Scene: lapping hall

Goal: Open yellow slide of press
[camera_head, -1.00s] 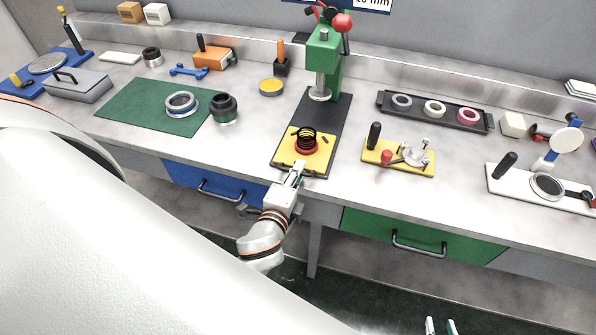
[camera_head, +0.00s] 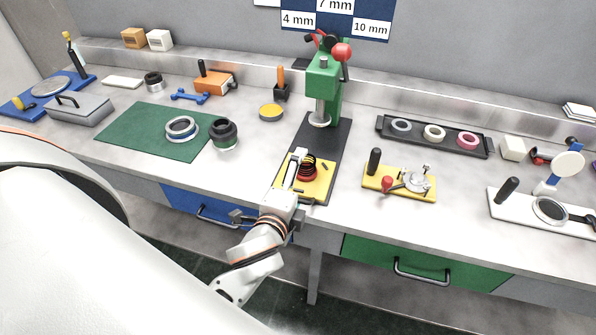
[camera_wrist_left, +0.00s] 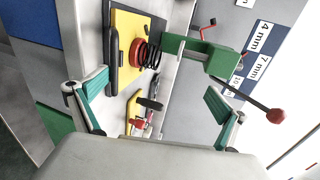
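The press has a green column (camera_head: 322,88) on a dark base. Its yellow slide (camera_head: 321,185) is a plate at the front of that base, carrying a black coil spring around a red ring (camera_head: 307,174). The wrist view shows the yellow slide (camera_wrist_left: 124,30), with a black bar handle (camera_wrist_left: 107,45) along its front edge. My left gripper (camera_head: 295,170) appears over the slide's left front part, beside the spring. In the wrist view its fingers (camera_wrist_left: 157,82) are wide apart with nothing between the pads. I cannot tell whether it touches the slide. My right gripper is out of view.
A yellow fixture (camera_head: 424,192) with a black handle stands right of the press. A green mat (camera_head: 140,128) with rings lies left. A black ring tray (camera_head: 455,147) is behind right. Blue (camera_head: 190,203) and green (camera_head: 370,250) drawers are below the bench.

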